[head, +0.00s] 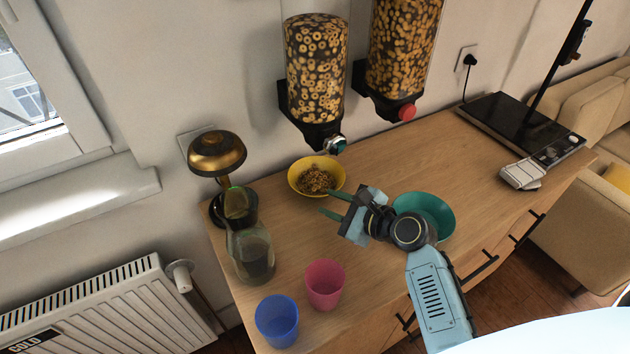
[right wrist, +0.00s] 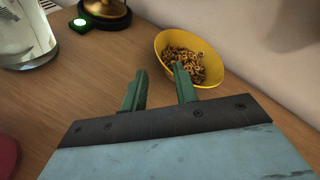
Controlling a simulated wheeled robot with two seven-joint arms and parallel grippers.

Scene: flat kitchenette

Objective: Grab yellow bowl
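The yellow bowl (head: 296,184) stands on the wooden counter below the left cereal dispenser, with brown cereal rings in it. It also shows in the right wrist view (right wrist: 217,45), just beyond my fingertips. My right gripper (head: 330,203) is open, its two green fingers apart and pointing at the bowl's near side. In the right wrist view the right finger (right wrist: 184,82) appears close to the bowl's rim; I cannot tell whether it touches. Nothing is between the fingers. My left gripper is in neither view.
A teal bowl (head: 437,213) stands right of my right gripper, partly hidden by it. A pink cup (head: 325,284), a blue cup (head: 277,320) and a glass pitcher (head: 250,256) stand at the left. A brass lamp (head: 217,153) stands behind them. Two cereal dispensers (head: 315,75) hang above.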

